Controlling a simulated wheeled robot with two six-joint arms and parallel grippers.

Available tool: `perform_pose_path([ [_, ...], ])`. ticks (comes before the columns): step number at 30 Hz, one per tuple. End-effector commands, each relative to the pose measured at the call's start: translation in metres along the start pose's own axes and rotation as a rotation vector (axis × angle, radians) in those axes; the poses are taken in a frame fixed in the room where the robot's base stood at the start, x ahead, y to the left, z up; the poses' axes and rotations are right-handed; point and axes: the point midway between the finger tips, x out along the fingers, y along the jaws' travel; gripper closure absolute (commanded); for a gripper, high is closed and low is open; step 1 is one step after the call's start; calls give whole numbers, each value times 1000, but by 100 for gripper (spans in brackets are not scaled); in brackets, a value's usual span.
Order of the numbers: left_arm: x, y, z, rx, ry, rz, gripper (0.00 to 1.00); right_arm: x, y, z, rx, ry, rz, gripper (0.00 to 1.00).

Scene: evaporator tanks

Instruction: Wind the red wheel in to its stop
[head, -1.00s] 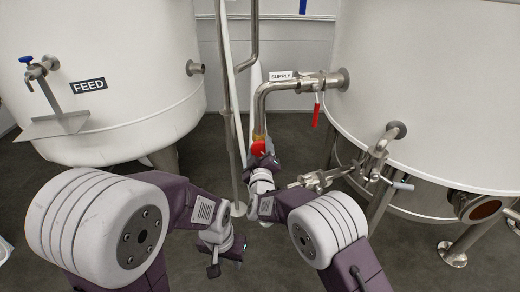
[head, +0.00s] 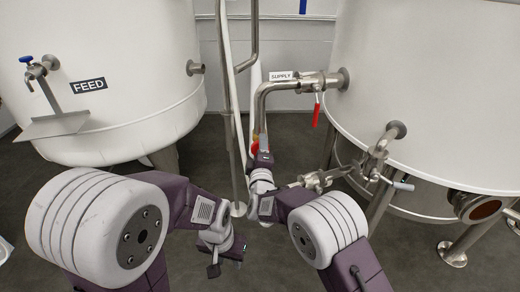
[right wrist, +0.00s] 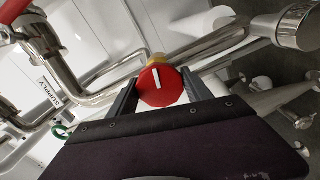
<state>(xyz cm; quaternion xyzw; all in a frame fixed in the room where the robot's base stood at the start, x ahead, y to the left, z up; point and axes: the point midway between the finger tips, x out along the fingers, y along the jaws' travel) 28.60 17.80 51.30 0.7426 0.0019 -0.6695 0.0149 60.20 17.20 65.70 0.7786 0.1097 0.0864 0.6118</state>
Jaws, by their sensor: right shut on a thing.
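The red wheel (right wrist: 161,86) is a round red knob with a white line on its face and a yellow collar behind it. In the right wrist view my right gripper (right wrist: 158,92) has one finger on each side of the wheel and is shut on it. In the head view only a small red edge of the wheel (head: 254,147) shows above my right gripper (head: 262,158), which hides the rest. My left gripper (head: 214,268) hangs low, left of the wheel and apart from it; its jaws are too small to read.
The supply pipe (head: 262,105) bends down just behind the wheel. A red-handled valve (head: 316,113) hangs at the right tank (head: 430,100). Steel valve fittings (head: 372,165) stand right of my right arm. The FEED tank (head: 110,70) is at left, and a thin upright pipe (head: 237,170) stands between my arms.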

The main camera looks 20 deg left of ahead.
Motion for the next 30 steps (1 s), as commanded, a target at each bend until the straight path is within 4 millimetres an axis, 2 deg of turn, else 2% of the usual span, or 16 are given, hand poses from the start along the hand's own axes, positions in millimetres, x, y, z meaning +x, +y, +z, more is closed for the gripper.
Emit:
perform_pose_path([
  [13,0,0,0,0,0,0,64,-1,-4,1,-10,-2,-8,83],
  [14,0,0,0,0,0,0,64,-1,-4,1,-10,-2,-8,37],
  [15,0,0,0,0,0,0,64,-1,-3,1,-10,-2,-7,25],
  [16,0,0,0,0,0,0,64,0,-3,1,-10,-1,-7,21],
  [25,2,0,0,0,0,0,64,-1,-2,0,-8,0,-2,21],
  [30,26,0,3,0,0,0,64,-13,-8,1,-5,1,0,21],
])
